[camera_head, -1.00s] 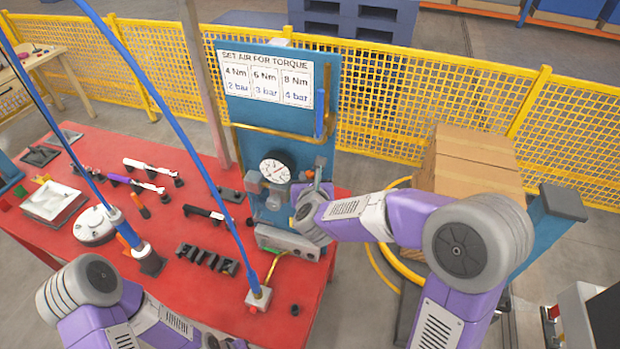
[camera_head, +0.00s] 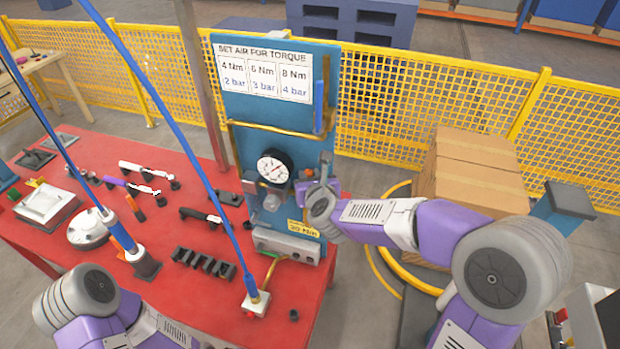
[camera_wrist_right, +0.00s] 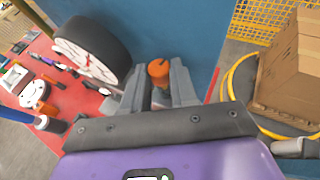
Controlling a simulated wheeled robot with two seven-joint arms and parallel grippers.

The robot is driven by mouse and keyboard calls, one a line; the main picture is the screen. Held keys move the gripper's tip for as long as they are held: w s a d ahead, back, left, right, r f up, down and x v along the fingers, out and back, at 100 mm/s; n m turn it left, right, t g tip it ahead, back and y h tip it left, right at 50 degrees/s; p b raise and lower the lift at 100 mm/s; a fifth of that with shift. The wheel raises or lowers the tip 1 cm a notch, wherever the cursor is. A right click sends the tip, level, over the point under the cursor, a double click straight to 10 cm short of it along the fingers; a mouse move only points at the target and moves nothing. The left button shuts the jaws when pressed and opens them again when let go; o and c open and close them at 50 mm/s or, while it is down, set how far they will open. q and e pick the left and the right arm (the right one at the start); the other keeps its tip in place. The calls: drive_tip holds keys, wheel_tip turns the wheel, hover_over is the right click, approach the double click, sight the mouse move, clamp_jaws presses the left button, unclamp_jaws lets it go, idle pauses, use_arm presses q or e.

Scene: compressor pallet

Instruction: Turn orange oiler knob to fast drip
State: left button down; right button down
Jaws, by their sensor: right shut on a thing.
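The orange oiler knob (camera_wrist_right: 158,71) shows in the right wrist view between the two grey fingers of my right gripper (camera_wrist_right: 157,85), which are shut on it. A dark mark shows on the knob's top. The gauge (camera_wrist_right: 92,50) also shows left of the fingers in the wrist view. My left arm is at the lower left; its gripper is out of view.
The red table (camera_head: 100,165) holds several tools and dark holders left of the panel. Blue hoses hang over it. A yellow label (camera_head: 303,228) is low on the panel. A cardboard box (camera_head: 470,175) stands to the right, and a yellow mesh fence (camera_head: 430,100) runs behind.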

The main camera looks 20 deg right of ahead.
drive_tip(key=c, duration=1.2)
unclamp_jaws()
use_arm(q)
drive_tip(key=shift+r, duration=0.1)
